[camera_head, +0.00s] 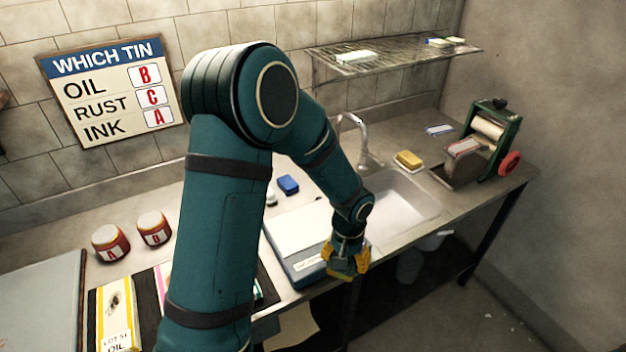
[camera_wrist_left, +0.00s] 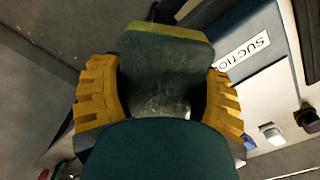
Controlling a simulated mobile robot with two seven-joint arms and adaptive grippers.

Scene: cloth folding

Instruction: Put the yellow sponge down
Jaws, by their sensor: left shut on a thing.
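My left gripper (camera_head: 348,264) has yellow fingers and hangs at the counter's front edge, by the front right corner of a blue-and-white box. In the left wrist view the fingers are shut on a sponge (camera_wrist_left: 165,55) with a dark green face and a yellow edge. Its lower part is hidden by my gripper's body. In the head view only a little of it shows below the fingers. Another yellow sponge (camera_head: 408,158) lies on the counter behind the sink's right part. My right gripper is not in view.
The blue-and-white box (camera_head: 300,229), labelled SUCTION in the wrist view (camera_wrist_left: 262,60), stands left of the sink (camera_head: 405,205). A green roller device (camera_head: 490,135) stands at the right. Two red tins (camera_head: 110,243) stand at the left. A wire shelf (camera_head: 390,58) hangs above.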

